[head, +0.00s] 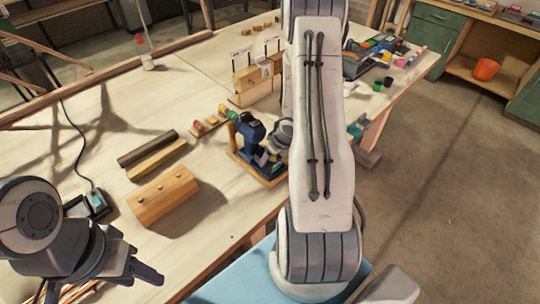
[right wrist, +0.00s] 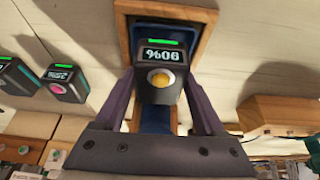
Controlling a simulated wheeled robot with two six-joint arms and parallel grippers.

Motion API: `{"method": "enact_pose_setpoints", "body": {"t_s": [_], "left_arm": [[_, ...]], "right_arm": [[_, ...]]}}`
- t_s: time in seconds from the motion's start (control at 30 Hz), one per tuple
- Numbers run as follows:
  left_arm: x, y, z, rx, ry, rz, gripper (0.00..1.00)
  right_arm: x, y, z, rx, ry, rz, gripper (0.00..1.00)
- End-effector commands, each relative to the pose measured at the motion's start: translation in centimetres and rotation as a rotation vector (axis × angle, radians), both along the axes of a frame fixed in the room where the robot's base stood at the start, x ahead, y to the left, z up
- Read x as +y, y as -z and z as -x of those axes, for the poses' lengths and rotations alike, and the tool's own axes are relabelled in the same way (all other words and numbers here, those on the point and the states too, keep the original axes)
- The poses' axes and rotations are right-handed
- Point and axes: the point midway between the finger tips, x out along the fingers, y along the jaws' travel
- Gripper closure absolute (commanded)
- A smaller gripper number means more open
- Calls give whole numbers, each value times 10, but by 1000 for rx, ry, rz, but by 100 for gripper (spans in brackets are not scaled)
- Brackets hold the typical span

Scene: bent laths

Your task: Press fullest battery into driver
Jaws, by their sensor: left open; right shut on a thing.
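The driver (head: 250,128) is dark blue and stands in a wooden cradle (head: 240,158) on the table. My right gripper (head: 268,157) is at the driver, partly behind my right arm. In the right wrist view, my right gripper (right wrist: 158,105) is shut on a black battery (right wrist: 160,92) with a yellow button, a green bar and an upside-down display that seems to read 90%. The battery is over the wooden cradle; I cannot tell whether it is seated in the driver. Two other black batteries (right wrist: 66,84) (right wrist: 15,76) stand to the left. My left gripper (head: 140,270) is open and empty.
A wooden block with pegs (head: 162,198) lies left of the driver, with dark and light bars (head: 150,152) behind it. A black device with a cable (head: 90,203) is at the left. Wooden stands (head: 250,85) are farther back. My right arm hides the table's right part.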

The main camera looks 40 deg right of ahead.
Motion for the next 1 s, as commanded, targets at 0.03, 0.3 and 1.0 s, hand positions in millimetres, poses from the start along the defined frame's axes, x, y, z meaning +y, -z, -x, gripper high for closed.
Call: {"method": "enact_pose_setpoints", "body": {"t_s": [0.03, 0.3, 1.0], "left_arm": [[0, 0, 0, 0, 0, 0, 50], [0, 0, 0, 0, 0, 0, 50], [0, 8, 0, 0, 0, 0, 50]], "right_arm": [[0, 0, 0, -1, 0, 0, 100], [0, 0, 0, -1, 0, 0, 100], [0, 12, 0, -1, 0, 0, 100]]}}
